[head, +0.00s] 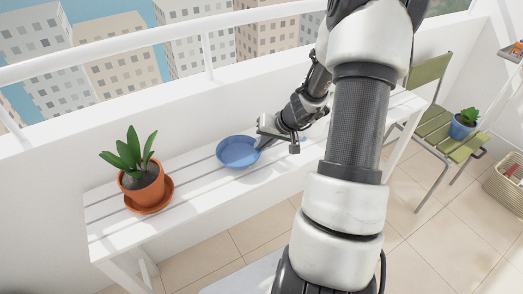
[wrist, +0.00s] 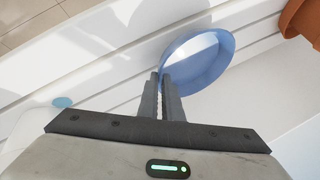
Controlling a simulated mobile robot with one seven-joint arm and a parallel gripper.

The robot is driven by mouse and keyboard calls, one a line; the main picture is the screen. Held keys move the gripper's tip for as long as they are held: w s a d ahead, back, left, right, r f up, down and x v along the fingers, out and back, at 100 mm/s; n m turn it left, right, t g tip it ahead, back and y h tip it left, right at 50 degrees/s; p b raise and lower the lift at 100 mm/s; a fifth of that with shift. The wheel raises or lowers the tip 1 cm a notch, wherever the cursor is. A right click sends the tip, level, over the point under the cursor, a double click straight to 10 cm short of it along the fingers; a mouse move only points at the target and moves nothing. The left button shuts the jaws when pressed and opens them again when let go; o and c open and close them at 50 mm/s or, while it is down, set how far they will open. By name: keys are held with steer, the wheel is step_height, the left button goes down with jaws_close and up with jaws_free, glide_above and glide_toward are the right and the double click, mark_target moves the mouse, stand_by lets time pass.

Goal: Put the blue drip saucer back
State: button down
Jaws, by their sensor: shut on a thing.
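The blue drip saucer (head: 238,152) is a shallow round dish at the slatted white bench, right of the terracotta pot. It also shows in the wrist view (wrist: 205,72). My gripper (head: 262,141) is at its right side, shut on its rim; the fingers (wrist: 170,88) pinch the near edge in the wrist view. The saucer looks roughly level; I cannot tell whether it touches the slats. A blue pot with a plant (head: 463,124) sits on the green slatted chair at the right.
A terracotta pot with a plant (head: 143,183) stands in an orange saucer (head: 150,203) on the left of the white bench (head: 190,190). The balcony wall runs behind the bench. A wicker basket (head: 505,190) stands at the far right. Tiled floor is open in front.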

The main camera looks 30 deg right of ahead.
steer(key=shift+f, duration=0.8)
steer(key=shift+f+b, duration=0.2)
steer(key=shift+b, duration=0.1)
steer(key=c, duration=1.9)
jaws_free()
steer(key=shift+c, duration=0.2)
steer(key=shift+r, duration=0.15)
steer(key=shift+r+p, duration=0.25)
steer(key=shift+p, duration=0.2)
steer(key=p+v, duration=0.2)
steer(key=v, duration=0.9)
steer(key=shift+s+r, duration=0.15)
steer(key=shift+s, duration=0.1)
steer(key=shift+d, duration=0.1)
